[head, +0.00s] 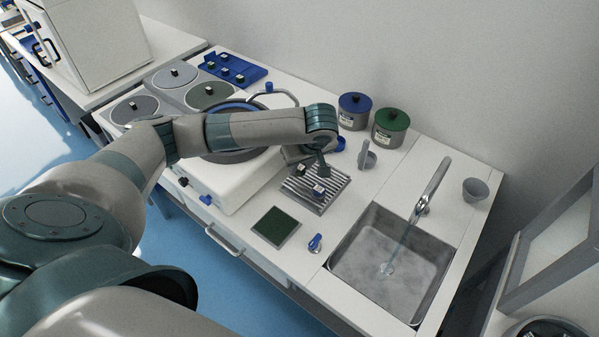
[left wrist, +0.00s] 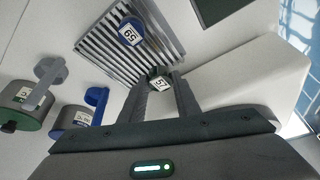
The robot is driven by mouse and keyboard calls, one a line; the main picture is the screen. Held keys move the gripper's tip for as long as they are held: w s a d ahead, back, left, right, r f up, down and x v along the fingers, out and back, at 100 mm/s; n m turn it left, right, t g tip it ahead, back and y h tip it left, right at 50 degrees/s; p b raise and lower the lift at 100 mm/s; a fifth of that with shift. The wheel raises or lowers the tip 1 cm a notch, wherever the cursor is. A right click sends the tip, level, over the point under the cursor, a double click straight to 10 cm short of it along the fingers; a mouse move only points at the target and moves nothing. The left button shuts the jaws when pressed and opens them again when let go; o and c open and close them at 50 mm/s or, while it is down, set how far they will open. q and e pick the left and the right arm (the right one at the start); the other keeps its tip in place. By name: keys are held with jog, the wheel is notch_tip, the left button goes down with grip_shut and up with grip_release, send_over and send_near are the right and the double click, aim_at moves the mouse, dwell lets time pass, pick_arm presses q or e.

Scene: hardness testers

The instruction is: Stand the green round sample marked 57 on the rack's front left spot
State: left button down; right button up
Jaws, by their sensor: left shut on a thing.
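The green round sample marked 57 (left wrist: 159,76) is between the fingertips of my left gripper (left wrist: 162,88), label facing the wrist camera. In the head view, the sample (head: 303,168) shows at the rack's back left part, beside my left gripper (head: 314,168). The grey ribbed rack (left wrist: 103,52) lies on the worktop; it also shows in the head view (head: 334,183). A blue round sample marked 59 (left wrist: 130,34) stands on the rack, nearer the front. I cannot tell whether sample 57 touches the rack. My right gripper is not in view.
A dark green mat (head: 275,226) and a small blue-handled item (head: 315,243) lie in front of the rack. The sink (head: 395,262) is to the right. Blue (head: 354,110) and green (head: 390,125) lidded pots stand behind. A white grinding machine (head: 238,186) is at left.

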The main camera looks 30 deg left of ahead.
aim_at(300, 175)
pick_arm(q)
jog(key=shift+a+f, duration=0.15)
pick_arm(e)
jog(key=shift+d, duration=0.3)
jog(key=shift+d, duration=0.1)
pick_arm(q)
notch_tip(300, 175, down, 3)
jog(key=shift+f+p, duration=0.2)
jog(key=shift+p, duration=0.55)
jog(key=shift+f, duration=0.3)
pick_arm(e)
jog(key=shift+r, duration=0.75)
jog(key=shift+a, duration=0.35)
pick_arm(q)
jog(key=c, duration=1.3)
grip_release()
jog(key=shift+f, duration=0.15)
jog(key=shift+c, duration=0.2)
